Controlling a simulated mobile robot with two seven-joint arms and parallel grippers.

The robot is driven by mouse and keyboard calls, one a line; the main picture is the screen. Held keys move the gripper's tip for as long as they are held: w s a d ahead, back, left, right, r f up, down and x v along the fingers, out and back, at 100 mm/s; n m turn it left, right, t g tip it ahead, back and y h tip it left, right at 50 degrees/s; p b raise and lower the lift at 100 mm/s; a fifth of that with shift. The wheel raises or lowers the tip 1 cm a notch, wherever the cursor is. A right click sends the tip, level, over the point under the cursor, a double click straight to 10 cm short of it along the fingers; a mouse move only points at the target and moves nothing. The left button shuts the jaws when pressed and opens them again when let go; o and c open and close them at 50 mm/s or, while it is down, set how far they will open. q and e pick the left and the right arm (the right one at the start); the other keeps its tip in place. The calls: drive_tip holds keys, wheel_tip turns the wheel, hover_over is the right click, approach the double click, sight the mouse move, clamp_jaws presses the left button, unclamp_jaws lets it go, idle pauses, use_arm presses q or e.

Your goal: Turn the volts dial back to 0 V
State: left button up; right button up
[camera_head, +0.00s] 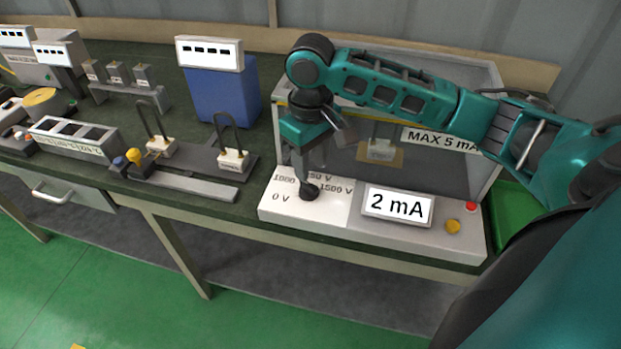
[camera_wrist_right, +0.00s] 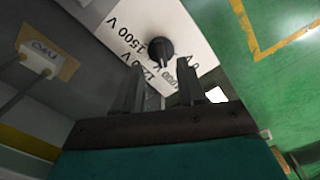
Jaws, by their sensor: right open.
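The volts dial (camera_head: 308,192) is a round black knob on the white left part of the power supply panel (camera_head: 335,213). The panel has labels around the dial, including 0 V, 1500 V and 1000. In the right wrist view the dial (camera_wrist_right: 159,47) is just beyond the fingertips, with 1500 V printed beside it. My right gripper (camera_head: 303,180) points down over the dial in the head view. Its fingers (camera_wrist_right: 158,85) are apart with nothing between them. The dial's exact pointer direction is hard to tell. My left gripper is not in view.
A display (camera_head: 397,206) reads 2 mA. Right of it are a yellow button (camera_head: 453,227) and a red button (camera_head: 471,206). Behind stands a glass-walled enclosure (camera_head: 440,165) labelled MAX 5 mA. A blue meter box (camera_head: 222,90) and a wire stand (camera_head: 233,159) are to the left.

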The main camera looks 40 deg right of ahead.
sight(310, 186)
drive_tip(key=shift+f, duration=2.7)
drive_tip(key=shift+c, duration=0.4)
clamp_jaws()
